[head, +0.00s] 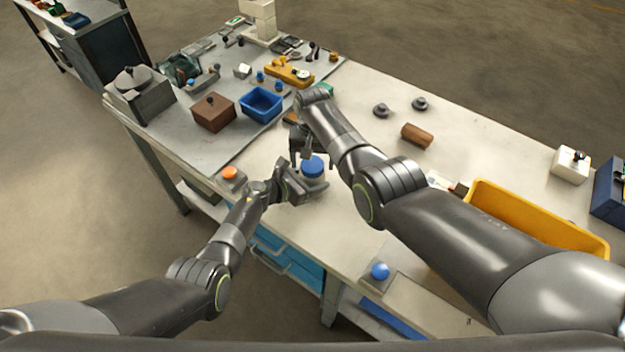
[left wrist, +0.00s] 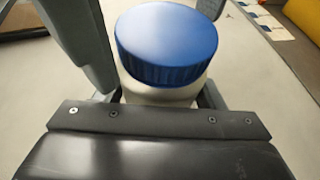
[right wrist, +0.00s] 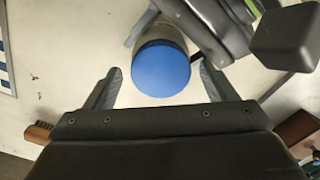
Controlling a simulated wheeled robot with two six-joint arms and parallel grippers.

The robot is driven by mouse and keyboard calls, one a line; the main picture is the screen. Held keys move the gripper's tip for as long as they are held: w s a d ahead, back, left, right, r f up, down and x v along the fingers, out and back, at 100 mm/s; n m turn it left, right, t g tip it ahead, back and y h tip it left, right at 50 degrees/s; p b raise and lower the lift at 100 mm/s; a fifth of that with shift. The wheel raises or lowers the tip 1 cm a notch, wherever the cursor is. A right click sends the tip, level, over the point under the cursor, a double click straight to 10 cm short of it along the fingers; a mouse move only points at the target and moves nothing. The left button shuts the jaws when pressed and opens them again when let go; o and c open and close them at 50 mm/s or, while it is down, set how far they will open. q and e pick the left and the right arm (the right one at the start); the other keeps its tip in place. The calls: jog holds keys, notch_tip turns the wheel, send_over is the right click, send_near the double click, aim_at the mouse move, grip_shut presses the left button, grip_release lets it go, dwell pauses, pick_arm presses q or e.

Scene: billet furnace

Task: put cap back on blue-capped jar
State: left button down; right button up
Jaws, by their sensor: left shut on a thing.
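The jar (left wrist: 158,95) is pale and stands upright on the bench, with the blue cap (head: 313,166) sitting on its top. The cap fills the upper middle of the left wrist view (left wrist: 167,42) and looks level there. My left gripper (head: 303,188) is shut on the jar's body below the cap, from the left side. My right gripper (head: 302,152) is above and just behind the cap. In the right wrist view its fingers (right wrist: 158,88) are spread wide, with the cap (right wrist: 161,70) between and beyond them, apart from both. Whether the cap is threaded down cannot be told.
A yellow bin (head: 540,218) stands at the right, a blue bin (head: 261,104) and a brown box (head: 213,112) at the back left. An orange button (head: 230,173) is left of my left gripper.

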jog(key=shift+r, duration=0.1)
notch_tip(320, 180, up, 12)
jog(key=shift+f, duration=0.1)
dwell(0.7)
pick_arm(q)
jog(key=shift+c, duration=1.3)
grip_release()
jog(key=shift+a, duration=0.1)
jog(key=shift+s+a+r, duration=0.15)
jog(key=shift+a, duration=0.05)
jog(key=p+v, duration=0.2)
jog(key=v, duration=0.6)
jog(key=shift+s+a, duration=0.1)
jog(key=shift+s, duration=0.05)
jog(key=v, duration=0.8)
jog(key=shift+r+b, duration=0.2)
jog(key=shift+b, duration=0.15)
pick_arm(e)
jog(key=shift+r, duration=0.7)
